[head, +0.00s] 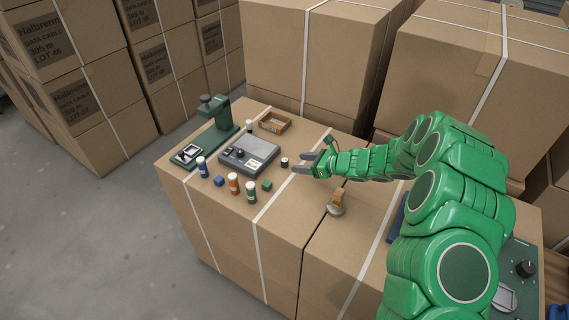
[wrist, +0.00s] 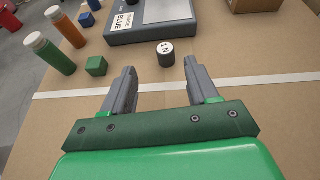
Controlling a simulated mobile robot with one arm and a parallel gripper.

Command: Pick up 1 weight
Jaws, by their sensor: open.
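The weight is a small dark cylinder with a white top marked "1N". It stands upright on the cardboard box top, in front of the grey device, and shows in the wrist view (wrist: 166,54) and in the head view (head: 284,163). My gripper (head: 309,166) is open and empty, with its two grey fingers low over the box top. In the wrist view my gripper (wrist: 160,75) has the weight just beyond its fingertips, roughly centred between them and apart from both.
A grey device (head: 249,152) lies behind the weight. Blue (head: 203,167), orange (head: 233,184) and green (head: 251,192) bottles and small cubes stand to the left. A wooden tray (head: 274,122) and a green stand (head: 219,122) are farther back. A metal object with an orange part (head: 336,203) is nearer.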

